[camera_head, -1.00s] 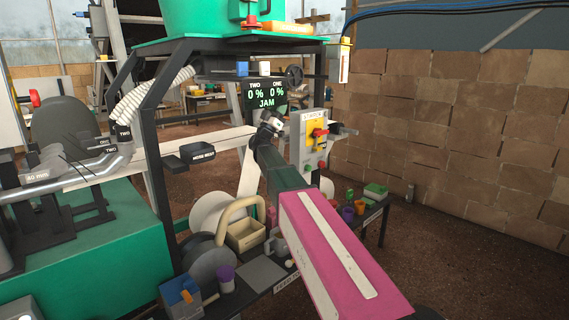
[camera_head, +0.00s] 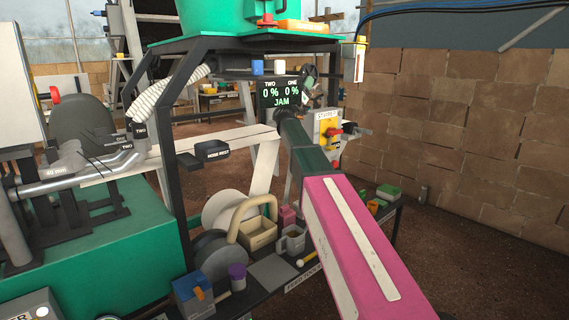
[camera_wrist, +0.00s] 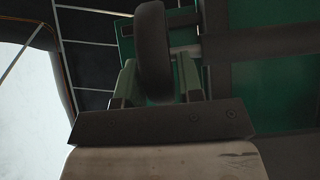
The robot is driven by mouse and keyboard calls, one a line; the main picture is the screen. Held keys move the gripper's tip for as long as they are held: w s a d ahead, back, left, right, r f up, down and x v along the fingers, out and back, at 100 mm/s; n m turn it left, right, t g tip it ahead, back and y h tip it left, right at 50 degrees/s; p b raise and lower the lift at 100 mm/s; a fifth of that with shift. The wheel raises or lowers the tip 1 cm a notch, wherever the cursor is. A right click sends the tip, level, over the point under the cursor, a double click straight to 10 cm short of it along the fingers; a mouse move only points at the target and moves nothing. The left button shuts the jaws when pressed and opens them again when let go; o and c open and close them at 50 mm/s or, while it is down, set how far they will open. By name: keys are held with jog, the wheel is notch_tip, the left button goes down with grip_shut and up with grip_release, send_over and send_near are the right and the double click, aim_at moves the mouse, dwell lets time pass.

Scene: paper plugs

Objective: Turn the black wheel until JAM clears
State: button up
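The black wheel (camera_wrist: 152,45) shows edge-on in the wrist view, with its rim between the two green fingers of my gripper (camera_wrist: 160,78). The fingers stand apart on either side of the rim, with a narrow gap on the right; firm contact does not show. In the head view the wheel (camera_head: 308,82) is a small dark shape under the green hopper, partly hidden by my arm's end. The display (camera_head: 280,94) beside it reads TWO 0 %, ONE 0 % and JAM.
A control box with a yellow panel and red switch (camera_head: 330,130) stands just right of my arm. The low bench holds a beige bin (camera_head: 258,235), a mug and small tools. A black tray (camera_head: 210,151) is left. A block wall (camera_head: 460,120) closes the right.

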jog(key=shift+s+a, duration=0.1)
jog(key=shift+s+a+f+g+y, duration=0.2)
jog(key=shift+g+y, duration=0.1)
jog(key=v, duration=1)
notch_tip(320, 180, down, 26)
jog(key=w+a+n+t+y, duration=0.1)
jog(key=a+n+t+y, duration=0.1)
jog(key=n+y, duration=1.3)
jog(key=t+y, duration=0.1)
jog(key=y, duration=0.7)
jog(key=shift+w+r, duration=0.2)
jog(key=shift+a, duration=0.1)
jog(key=s+d+f+g+y, duration=0.1)
jog(key=s+f+g, duration=0.55)
jog(key=f, duration=0.65)
jog(key=s+d+f+m+g, duration=0.1)
jog(key=s+d+f+g, duration=0.2)
jog(key=s+f, duration=0.3)
jog(key=s+d+f+m+g+h, duration=0.1)
jog(key=s+f+g, duration=0.4)
jog(key=s, duration=0.6)
jog(key=s+d+f+m+g+h, duration=0.1)
jog(key=s+d+f+m+g, duration=0.1)
jog(key=s+d+f+g, duration=0.2)
jog(key=s+f, duration=0.3)
jog(key=s, duration=0.2)
jog(key=shift+s+d, duration=0.3)
jog(key=shift+d, duration=0.1)
